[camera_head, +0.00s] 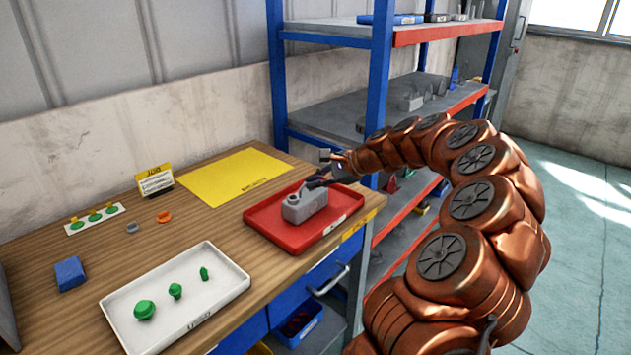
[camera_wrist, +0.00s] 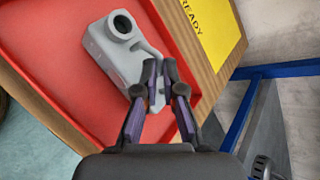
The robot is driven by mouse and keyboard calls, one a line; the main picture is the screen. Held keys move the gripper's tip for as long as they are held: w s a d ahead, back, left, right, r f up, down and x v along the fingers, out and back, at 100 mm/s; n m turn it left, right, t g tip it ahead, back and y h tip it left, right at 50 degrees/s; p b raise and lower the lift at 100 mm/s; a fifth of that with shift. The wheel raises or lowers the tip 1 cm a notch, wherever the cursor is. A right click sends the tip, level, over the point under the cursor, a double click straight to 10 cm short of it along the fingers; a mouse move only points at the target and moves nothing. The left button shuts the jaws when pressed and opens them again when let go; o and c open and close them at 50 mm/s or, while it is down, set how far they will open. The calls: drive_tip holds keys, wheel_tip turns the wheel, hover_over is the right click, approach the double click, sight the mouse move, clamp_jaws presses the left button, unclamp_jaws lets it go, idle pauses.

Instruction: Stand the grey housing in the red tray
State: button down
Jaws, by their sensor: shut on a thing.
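The grey housing (camera_head: 302,208) is a small block with a round collar on top, inside the outline of the red tray (camera_head: 275,230). It looks upright; I cannot tell whether its base touches the tray floor. My gripper (camera_head: 318,182) reaches in from the right and is shut on the housing. In the wrist view the fingertips (camera_wrist: 161,72) close on the thin edge of the housing (camera_wrist: 112,52), at the end away from its collar. The red tray's floor (camera_wrist: 50,55) shows around it. The fingers hide part of the housing.
A yellow mat (camera_head: 235,174) lies behind the tray. A white tray (camera_head: 222,301) with green parts stands front left. A blue block (camera_head: 70,273), an orange ring (camera_head: 164,216) and a small sign (camera_head: 155,181) are further left. A blue-posted shelf (camera_head: 380,80) rises close behind my arm.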

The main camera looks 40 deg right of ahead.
drive_tip(key=c, duration=1.3)
unclamp_jaws()
drive_tip(key=v, duration=1.2)
drive_tip(key=s+a+f+n+g, duration=0.15)
drive_tip(key=a+n, duration=0.25)
drive_tip(key=a, duration=0.5)
drive_tip(key=s+a+f+n+g, duration=0.1)
drive_tip(key=s+a+n+g, duration=0.2)
drive_tip(key=a, duration=0.6)
drive_tip(key=s+a+f+n+g, duration=0.15)
drive_tip(key=a+n, duration=0.25)
drive_tip(key=a, duration=0.5)
drive_tip(key=s+a+f+n+g+h, duration=0.1)
drive_tip(key=s+a+f+n+g, duration=0.15)
drive_tip(key=s, duration=0.35)
drive_tip(key=s+a+f+n+g+h, duration=0.1)
drive_tip(key=s+a+f+n, duration=0.1)
drive_tip(key=s+a+n, duration=0.3)
drive_tip(key=s+d+f+h, duration=0.1)
drive_tip(key=s+f, duration=0.1)
drive_tip(key=s, duration=0.2)
drive_tip(key=s+d+f+n+g+h, duration=0.1)
drive_tip(key=s+f, duration=0.1)
drive_tip(key=s, duration=0.3)
drive_tip(key=s+d+f+g+h+b, duration=0.1)
drive_tip(key=s+f, duration=0.1)
drive_tip(key=s, duration=0.3)
drive_tip(key=shift+d+f+n, duration=0.15)
drive_tip(key=shift+d+n, duration=0.2)
